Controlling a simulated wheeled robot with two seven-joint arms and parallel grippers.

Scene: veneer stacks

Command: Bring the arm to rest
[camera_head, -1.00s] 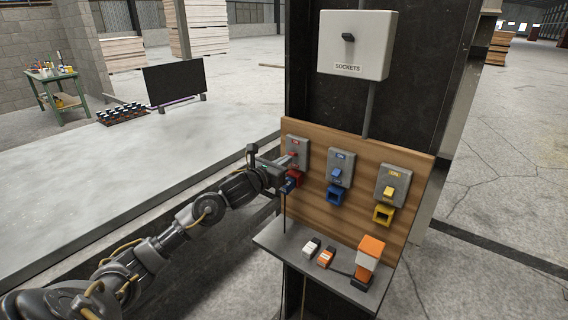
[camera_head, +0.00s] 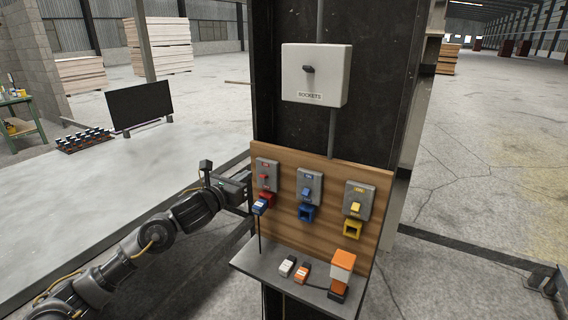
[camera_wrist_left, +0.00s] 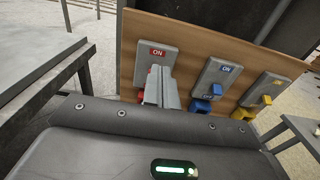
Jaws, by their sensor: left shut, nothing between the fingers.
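My left gripper (camera_head: 244,183) is shut and empty, just left of the wooden board (camera_head: 287,237) on the dark column. In the left wrist view, its closed fingers (camera_wrist_left: 162,88) overlap the lower part of the red-marked switch box (camera_wrist_left: 167,55), hiding much of its switch. A dark blue plug (camera_head: 260,207) with a hanging cable is at the red socket (camera_head: 267,198). My right gripper is not in view.
The blue (camera_head: 309,187) and yellow (camera_head: 357,200) switch boxes are further right. A shelf (camera_head: 262,263) below holds a white-and-orange block (camera_head: 341,266) and two small pieces. A white SOCKETS box (camera_head: 314,75) is above. A long grey surface (camera_head: 120,190) is left.

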